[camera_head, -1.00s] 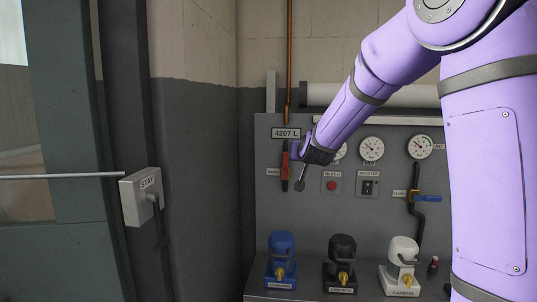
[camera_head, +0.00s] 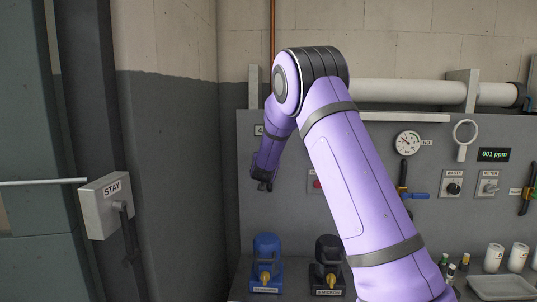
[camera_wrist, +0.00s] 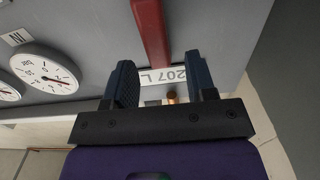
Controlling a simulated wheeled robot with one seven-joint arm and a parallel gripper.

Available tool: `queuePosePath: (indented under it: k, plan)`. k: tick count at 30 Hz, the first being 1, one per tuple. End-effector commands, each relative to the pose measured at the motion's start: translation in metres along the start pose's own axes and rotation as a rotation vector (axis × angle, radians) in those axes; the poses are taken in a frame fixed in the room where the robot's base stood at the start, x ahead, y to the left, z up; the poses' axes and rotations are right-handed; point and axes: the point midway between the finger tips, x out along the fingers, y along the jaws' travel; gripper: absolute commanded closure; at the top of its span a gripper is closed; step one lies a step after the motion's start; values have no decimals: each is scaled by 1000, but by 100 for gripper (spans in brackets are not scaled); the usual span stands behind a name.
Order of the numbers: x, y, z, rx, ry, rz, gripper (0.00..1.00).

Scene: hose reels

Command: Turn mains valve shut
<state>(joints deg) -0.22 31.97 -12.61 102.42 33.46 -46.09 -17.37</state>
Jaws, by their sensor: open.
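A red valve lever (camera_wrist: 152,35) shows in the wrist view, extending from the top of the picture to between my fingertips. My gripper (camera_wrist: 162,78) is open, with one dark finger on each side of the lever's end; I cannot tell whether either touches it. The label ending "207 L" (camera_wrist: 165,76) shows upside down between the fingers, with a round copper end (camera_wrist: 172,97) below it. In the head view my gripper (camera_head: 262,185) is in front of the grey panel (camera_head: 300,225), and my arm hides the lever.
Pressure gauges (camera_wrist: 45,70) are to the left in the wrist view. In the head view, a blue-handled valve (camera_head: 414,195) is farther right. A blue coupling (camera_head: 267,250) and a black one (camera_head: 328,255) stand on the ledge below. A grey STAY box (camera_head: 103,207) is at left.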

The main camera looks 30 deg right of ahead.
Motion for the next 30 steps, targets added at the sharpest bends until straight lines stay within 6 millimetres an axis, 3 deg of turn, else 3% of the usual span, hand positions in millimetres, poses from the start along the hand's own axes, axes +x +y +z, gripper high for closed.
queuePosePath:
  k: [3, 9, 22, 23, 27, 30]
  plan:
    - [22, 1, 0, 0, 1, 1, 49]
    - [46, 0, 1, -1, -1, 1, 49]
    - [56, 0, 0, -1, -1, -1, 49]
    - [56, 0, 0, -1, -1, -1, 51]
    - [56, 0, 0, -1, -1, -1, 83]
    - [56, 0, 0, -1, -1, -1, 100]
